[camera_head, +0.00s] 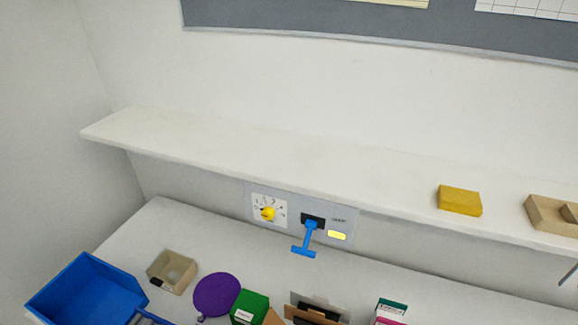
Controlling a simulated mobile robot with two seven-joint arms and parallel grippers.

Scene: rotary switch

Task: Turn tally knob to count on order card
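The tally knob (268,214) is a small yellow knob on a white dial plate (281,203) with small dark marks around it. The plate sits on a grey panel on the wall, under the shelf. The marks are too small to read, and I cannot tell which one the knob points to. No order card can be made out for certain. A pale yellow sheet (400,2) and a white gridded sheet (530,8) on the grey board are cut off by the top edge. Neither of my grippers can be made out.
A blue lever (306,250) sticks out right of the knob, beside a yellow label (337,236). The white shelf (250,150) overhangs the panel and bears a yellow block (459,200). Below are a blue bin (80,284), beige box (172,270), purple disc (216,294) and green box (250,306).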

